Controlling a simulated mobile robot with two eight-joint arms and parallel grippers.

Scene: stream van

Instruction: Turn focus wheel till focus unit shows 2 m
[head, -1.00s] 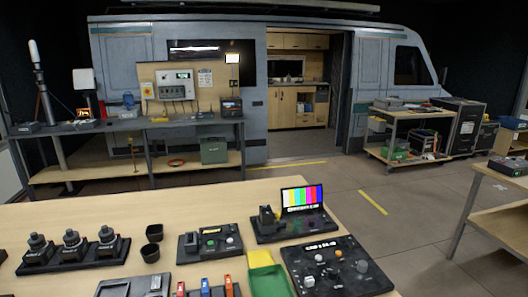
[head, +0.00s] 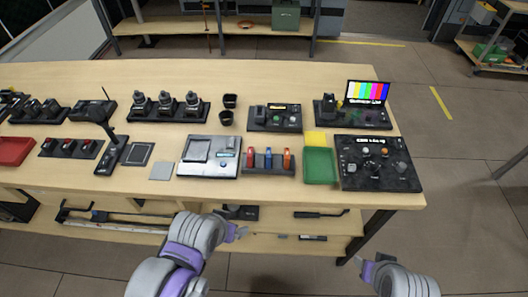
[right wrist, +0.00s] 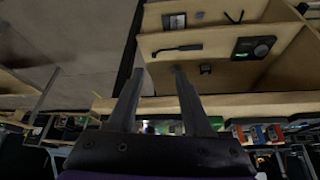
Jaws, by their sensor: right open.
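A black panel (head: 380,175) with a small lit readout along its top edge and several knobs lies at the table's right end. A smaller black unit (head: 261,123) with a small display and round buttons stands behind and left of it. I cannot tell which is the focus unit; no reading or focus wheel is legible. My left gripper (head: 238,233) is in front of the table, apart from everything; its jaw opening is unclear. My right gripper (head: 362,266) is lower right, off the table's front edge. In the right wrist view its fingers (right wrist: 158,92) are apart and empty.
A lower shelf (head: 275,246) lies below.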

